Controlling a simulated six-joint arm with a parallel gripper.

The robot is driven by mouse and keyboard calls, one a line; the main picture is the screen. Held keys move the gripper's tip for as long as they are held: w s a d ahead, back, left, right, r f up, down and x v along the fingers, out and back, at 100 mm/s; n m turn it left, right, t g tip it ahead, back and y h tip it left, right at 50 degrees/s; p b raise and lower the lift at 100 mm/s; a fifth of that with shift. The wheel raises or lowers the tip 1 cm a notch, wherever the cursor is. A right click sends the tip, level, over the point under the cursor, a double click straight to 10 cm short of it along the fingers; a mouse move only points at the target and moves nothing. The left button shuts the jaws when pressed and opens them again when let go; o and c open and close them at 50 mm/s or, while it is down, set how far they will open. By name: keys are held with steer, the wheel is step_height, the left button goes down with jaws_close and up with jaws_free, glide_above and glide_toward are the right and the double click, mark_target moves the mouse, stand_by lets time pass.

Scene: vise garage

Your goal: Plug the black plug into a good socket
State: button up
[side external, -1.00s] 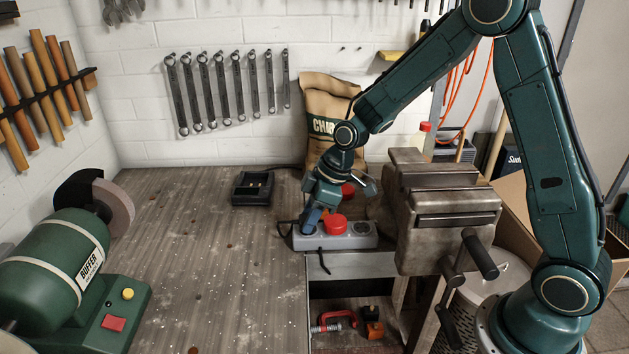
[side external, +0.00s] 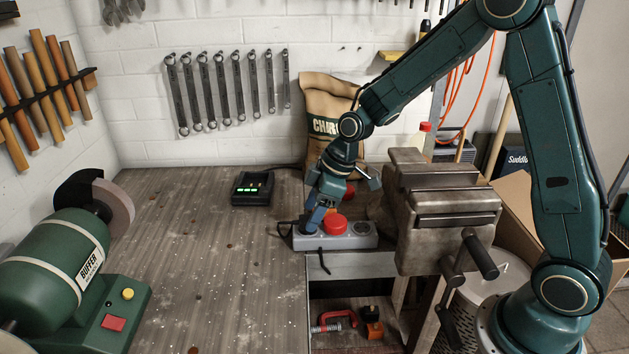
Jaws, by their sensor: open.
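The grey power strip (side external: 355,242) lies at the bench's front edge, left of the vise. A red round piece (side external: 335,224) sits on its middle, and a dark round socket (side external: 361,228) shows at its right end. My gripper (side external: 309,229) points down at the strip's left end, its fingers open and low over the socket there. The black plug itself is hidden by my fingers; a dark cord (side external: 284,230) runs out to the left beside them. A black charger (side external: 252,188) stands on the bench behind, with green lights lit.
The bench vise (side external: 440,205) stands close to the right of the strip. A buffer (side external: 70,265) fills the left front. A paper sack (side external: 325,115) stands behind my wrist. The middle of the bench is clear. A red clamp (side external: 340,319) lies below the strip.

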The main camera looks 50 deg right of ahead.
steer(key=v, duration=1.2)
steer(key=shift+s, duration=0.1)
steer(key=s+r+m+t+h, duration=0.1)
steer(key=s+r+m, duration=0.2)
steer(key=s, duration=0.8)
steer(key=s+r+m+t+h, duration=0.1)
steer(key=s+m, duration=0.5)
steer(key=s, duration=0.6)
steer(key=shift+d+r+h, duration=0.3)
steer(key=shift+r+h, duration=0.3)
steer(key=shift+r, duration=0.65)
